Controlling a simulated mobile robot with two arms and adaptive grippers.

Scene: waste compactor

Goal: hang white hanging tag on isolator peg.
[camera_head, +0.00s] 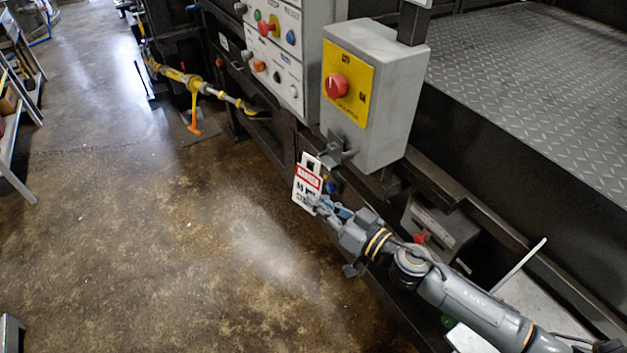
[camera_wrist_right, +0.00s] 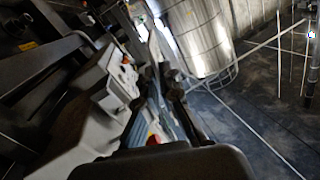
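The white hanging tag (camera_head: 306,186) has a red band, black lettering and a hole near its top. My right gripper (camera_head: 322,206) is shut on its lower right edge and holds it nearly upright. The isolator is a grey box (camera_head: 392,98) with a yellow plate and a red knob. A small metal bracket (camera_head: 338,149), seemingly the isolator peg, sticks out at its lower left corner. The tag's top is just left of and below this bracket; I cannot tell whether they touch. In the right wrist view the fingers (camera_wrist_right: 165,90) are dark and the tag is unclear. My left gripper is not in view.
A control panel (camera_head: 283,50) with coloured buttons stands left of the isolator. A dark rail runs below it, with a grey box with a red part (camera_head: 440,228) to the right. A yellow tool (camera_head: 200,85) stands farther back.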

